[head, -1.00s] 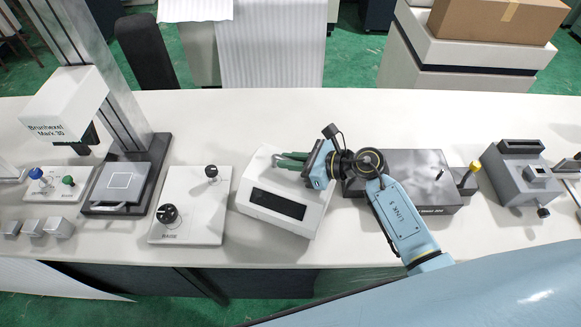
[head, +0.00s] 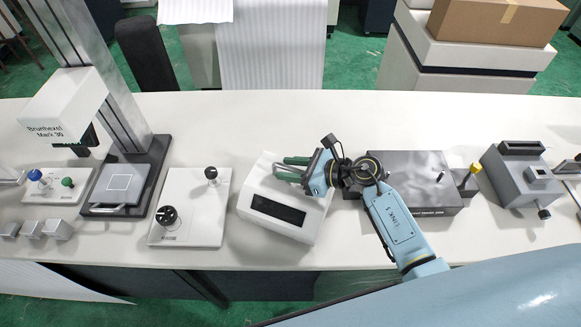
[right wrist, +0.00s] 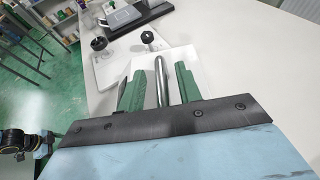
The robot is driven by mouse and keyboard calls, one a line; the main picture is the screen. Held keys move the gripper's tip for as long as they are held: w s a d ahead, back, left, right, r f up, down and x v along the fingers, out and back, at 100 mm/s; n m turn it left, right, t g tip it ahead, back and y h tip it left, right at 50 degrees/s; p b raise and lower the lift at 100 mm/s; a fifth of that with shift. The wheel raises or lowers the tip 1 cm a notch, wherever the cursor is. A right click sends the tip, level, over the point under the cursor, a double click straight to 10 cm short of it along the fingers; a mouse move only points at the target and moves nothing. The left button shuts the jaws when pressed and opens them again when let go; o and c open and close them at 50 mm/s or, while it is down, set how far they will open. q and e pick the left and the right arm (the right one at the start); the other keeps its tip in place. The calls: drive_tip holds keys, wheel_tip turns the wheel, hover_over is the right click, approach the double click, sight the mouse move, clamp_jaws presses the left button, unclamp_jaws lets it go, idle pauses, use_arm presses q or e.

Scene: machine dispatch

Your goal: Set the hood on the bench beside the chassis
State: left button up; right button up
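The hood (head: 283,212) is a white box with a dark slot in its front face. It appears to rest on the bench (head: 340,255), turned slightly, left of the dark grey chassis (head: 408,190). My right gripper (head: 288,169) is over the hood's top, its green fingers apart. In the right wrist view the gripper (right wrist: 157,88) has its fingers on either side of the hood's metal bar handle (right wrist: 160,75), with gaps showing. The white hood top (right wrist: 190,58) lies below. My left gripper is in neither view.
A white panel with black knobs (head: 192,225) stands close left of the hood. Further left is a stand with a grey plate (head: 122,185). A yellow-topped post (head: 470,175) and a grey fixture (head: 520,180) stand right of the chassis. The bench behind is clear.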

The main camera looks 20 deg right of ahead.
drive_tip(key=b+v, duration=0.1)
drive_tip(key=v, duration=1.1)
drive_tip(key=shift+s, duration=0.1)
